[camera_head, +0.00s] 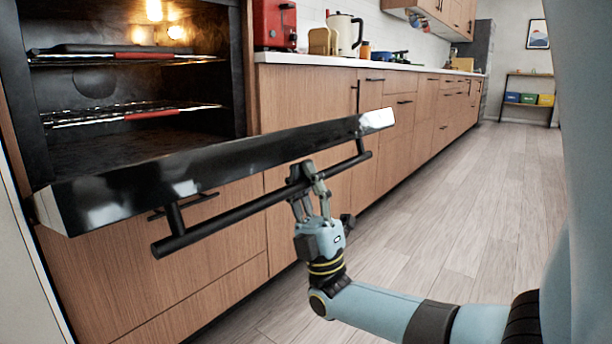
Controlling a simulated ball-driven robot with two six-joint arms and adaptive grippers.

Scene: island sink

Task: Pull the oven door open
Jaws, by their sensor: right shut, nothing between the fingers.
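The black oven door (220,155) is swung down and away from the lit oven cavity (120,95), so I see it nearly edge-on. Its long black bar handle (235,217) runs along the front side of the door on short posts. My right gripper (303,172) comes up from below at the right half of the handle. Its fingers are shut and overlap the bar in the view, with nothing held between them. Whether they touch the bar I cannot tell. My left gripper is not in view.
Inside the oven are racks with red-marked front bars (150,114). Wooden cabinets (330,100) with black handles run back to the right under a white counter. A red appliance (274,25) and a kettle (345,35) stand on it. The wooden floor (450,220) at right is clear.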

